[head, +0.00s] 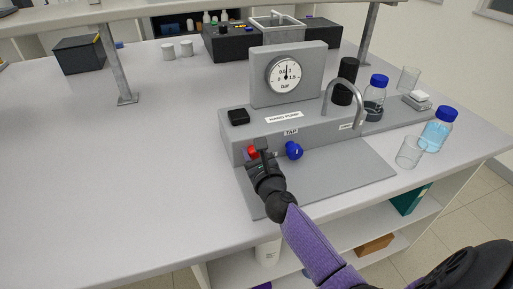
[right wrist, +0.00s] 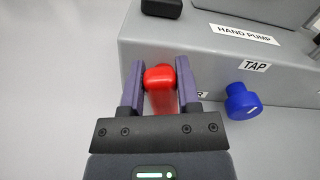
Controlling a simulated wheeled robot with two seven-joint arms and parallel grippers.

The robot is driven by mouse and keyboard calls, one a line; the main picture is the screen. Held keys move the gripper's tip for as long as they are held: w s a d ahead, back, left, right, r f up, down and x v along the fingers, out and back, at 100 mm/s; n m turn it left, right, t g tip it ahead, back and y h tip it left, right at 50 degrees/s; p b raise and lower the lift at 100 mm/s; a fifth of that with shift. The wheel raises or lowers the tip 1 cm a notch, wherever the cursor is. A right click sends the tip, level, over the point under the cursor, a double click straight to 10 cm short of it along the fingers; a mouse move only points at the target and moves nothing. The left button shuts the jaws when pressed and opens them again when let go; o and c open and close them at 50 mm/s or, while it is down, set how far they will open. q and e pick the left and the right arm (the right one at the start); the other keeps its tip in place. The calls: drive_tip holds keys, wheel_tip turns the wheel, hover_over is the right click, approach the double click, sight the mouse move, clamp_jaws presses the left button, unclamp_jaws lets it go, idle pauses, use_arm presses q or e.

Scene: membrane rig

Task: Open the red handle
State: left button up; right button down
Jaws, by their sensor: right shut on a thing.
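The red handle (right wrist: 160,78) sits on the front face of the grey membrane rig (head: 235,132), left of the blue knob. In the head view the red handle (head: 252,152) shows just beyond my gripper. My right gripper (right wrist: 160,85) is shut on the red handle, one purple finger on each side of it. In the head view my right gripper (head: 262,160) reaches in from the lower right. The far part of the handle, where it meets the rig, is partly hidden. My left gripper is not in view.
A blue knob (head: 294,150) sits right of the handle, below the TAP label (head: 291,132). A pressure gauge (head: 287,75) stands above. Blue-capped bottles (head: 437,130) and a glass beaker (head: 410,152) stand at the right. The bench left of the rig is clear.

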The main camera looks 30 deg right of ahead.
drive_tip(key=n, duration=0.2)
drive_tip(key=a+n, duration=0.1)
drive_tip(key=shift+w+f+n, duration=0.15)
drive_tip(key=shift+f+n, duration=0.1)
drive_tip(key=shift+n, duration=0.15)
drive_tip(key=n, duration=0.3)
drive_tip(key=shift+a+f+n+p, duration=0.3)
drive_tip(key=shift+a+f+p, duration=0.05)
drive_tip(key=shift+a, duration=0.05)
drive_tip(key=n, duration=0.1)
drive_tip(key=f+n, duration=0.1)
drive_tip(key=n, duration=0.1)
drive_tip(key=shift+w+a, duration=0.1)
drive_tip(key=shift+a, duration=0.1)
drive_tip(key=shift+a+f+n, duration=0.1)
drive_tip(key=shift+f+n, duration=0.1)
drive_tip(key=shift+n, duration=0.55)
drive_tip(key=shift+f+n, duration=0.15)
drive_tip(key=shift+n, duration=0.6)
drive_tip(key=shift+c, duration=1.6)
unclamp_jaws()
